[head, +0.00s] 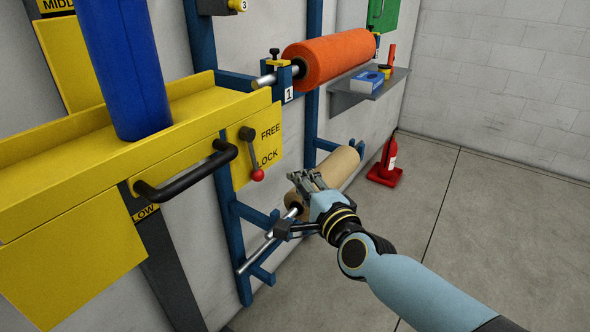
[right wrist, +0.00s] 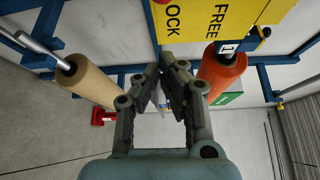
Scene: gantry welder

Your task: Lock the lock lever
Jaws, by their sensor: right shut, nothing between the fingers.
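The lock lever (head: 252,155) is a short grey rod on a dark pivot with a red ball knob (head: 257,174) at its lower end. It sits on a yellow plate (head: 239,172) marked FREE above and LOCK below. The lever points down, and its knob is beside and just below the word LOCK. In the right wrist view, the plate (right wrist: 240,12) and a bit of the red knob show at the top edge. My right gripper (head: 304,181) is shut and empty, right of the knob and apart from it. My left gripper is out of view.
A black handle (head: 187,184) juts from the yellow beam (head: 60,139) left of the lever. A blue cylinder (head: 124,60) stands at the beam. An orange roll (head: 327,60) hangs above right; a tan roll (head: 338,170) is behind my right gripper.

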